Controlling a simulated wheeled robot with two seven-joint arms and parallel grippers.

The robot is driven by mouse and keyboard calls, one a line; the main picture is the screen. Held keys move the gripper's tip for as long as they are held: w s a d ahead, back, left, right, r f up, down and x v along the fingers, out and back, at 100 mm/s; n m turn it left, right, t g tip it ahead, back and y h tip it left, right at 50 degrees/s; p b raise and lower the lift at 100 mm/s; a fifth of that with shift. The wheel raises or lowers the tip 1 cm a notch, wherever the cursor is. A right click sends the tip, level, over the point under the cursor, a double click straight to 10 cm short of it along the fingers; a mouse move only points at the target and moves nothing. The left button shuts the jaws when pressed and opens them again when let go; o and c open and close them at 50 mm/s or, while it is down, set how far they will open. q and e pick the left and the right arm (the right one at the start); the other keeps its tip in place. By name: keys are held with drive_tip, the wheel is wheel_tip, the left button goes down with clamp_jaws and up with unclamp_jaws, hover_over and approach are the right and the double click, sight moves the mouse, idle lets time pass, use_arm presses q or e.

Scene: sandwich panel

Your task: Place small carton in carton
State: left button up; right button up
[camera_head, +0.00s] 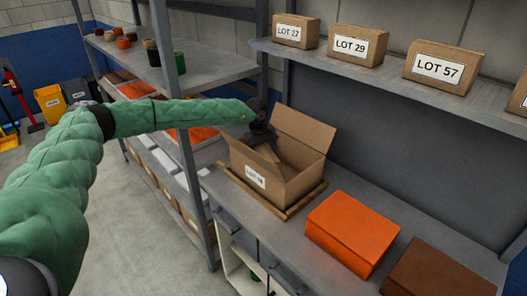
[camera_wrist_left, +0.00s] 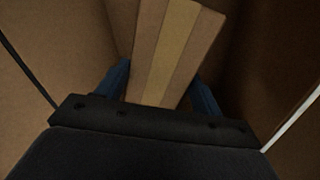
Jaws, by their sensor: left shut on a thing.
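The open carton (camera_head: 287,190) stands on a wooden board on the grey bench, with its back flap raised and a white lot label on its front. My left gripper (camera_head: 264,143) reaches down into the carton's opening from the left. In the left wrist view my left gripper (camera_wrist_left: 160,90) is shut on the small carton (camera_wrist_left: 172,50), a brown box with a paler tape strip along its middle. The small carton (camera_head: 267,154) shows only partly in the head view. Carton walls surround it in the wrist view. I cannot tell whether it touches the bottom. My right gripper is not in view.
An orange box (camera_head: 352,228) and a brown box (camera_head: 437,270) lie on the bench to the right. Labelled cartons, such as LOT 29 (camera_head: 357,46), stand on the shelf above. A grey shelf post (camera_head: 190,150) stands close to my left arm.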

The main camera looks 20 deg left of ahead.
use_arm(q)
drive_tip(key=shift+f, duration=0.1)
drive_tip(key=shift+f+b, duration=0.35)
drive_tip(key=shift+b, duration=0.05)
drive_tip(key=o, duration=1.7)
